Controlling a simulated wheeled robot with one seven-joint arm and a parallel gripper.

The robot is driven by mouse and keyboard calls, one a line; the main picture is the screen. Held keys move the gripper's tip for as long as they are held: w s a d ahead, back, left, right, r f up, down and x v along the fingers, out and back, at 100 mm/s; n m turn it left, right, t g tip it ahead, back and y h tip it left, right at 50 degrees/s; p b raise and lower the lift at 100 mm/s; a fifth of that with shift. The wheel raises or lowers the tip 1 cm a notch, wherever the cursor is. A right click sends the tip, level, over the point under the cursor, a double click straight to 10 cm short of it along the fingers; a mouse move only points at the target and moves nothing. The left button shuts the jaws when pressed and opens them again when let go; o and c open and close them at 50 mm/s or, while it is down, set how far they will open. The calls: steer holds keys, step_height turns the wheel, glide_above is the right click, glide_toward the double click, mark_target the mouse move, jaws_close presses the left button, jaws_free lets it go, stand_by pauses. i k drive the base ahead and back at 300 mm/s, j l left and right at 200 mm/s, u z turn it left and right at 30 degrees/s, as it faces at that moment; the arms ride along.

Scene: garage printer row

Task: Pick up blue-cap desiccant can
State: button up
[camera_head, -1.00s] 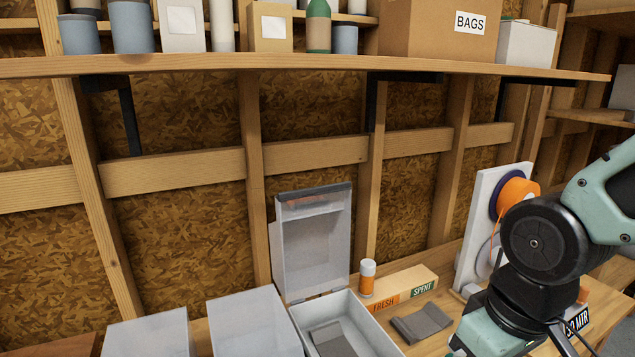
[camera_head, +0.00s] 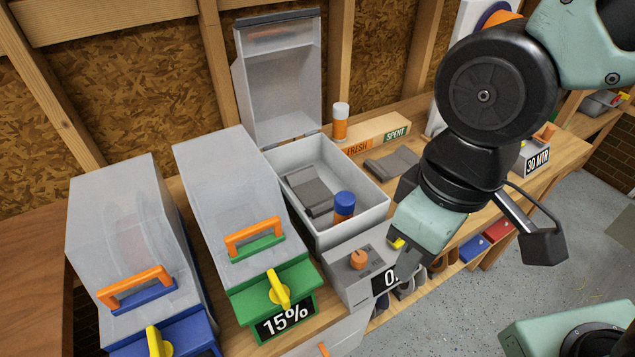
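The blue-cap desiccant can (camera_head: 343,207) stands inside the open grey box (camera_head: 372,212), near its front right corner. Its blue cap is up and a little of its orange body shows below; the rest is hidden by the box wall. My gripper (camera_head: 402,264) is to the right of and nearer than the can, by the box's front right side, apart from the can. Its fingers are partly hidden by the gripper body, so their opening is unclear.
The box's lid (camera_head: 282,85) stands up behind it. A grey cloth-like piece (camera_head: 308,190) lies inside. A white-cap orange can (camera_head: 340,122) stands behind, by the FRESH/SPENT strip (camera_head: 380,133). Two closed bins (camera_head: 215,185) (camera_head: 125,225) stand to the left.

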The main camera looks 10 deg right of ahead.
mark_target(344, 201)
steer(key=l+u, duration=0.3)
steer(key=u, duration=0.15)
steer(key=l+u, duration=0.3)
steer(key=u, duration=0.15)
steer(key=l+u, duration=0.3)
steer(key=u, duration=0.15)
steer(key=k+j, duration=0.05)
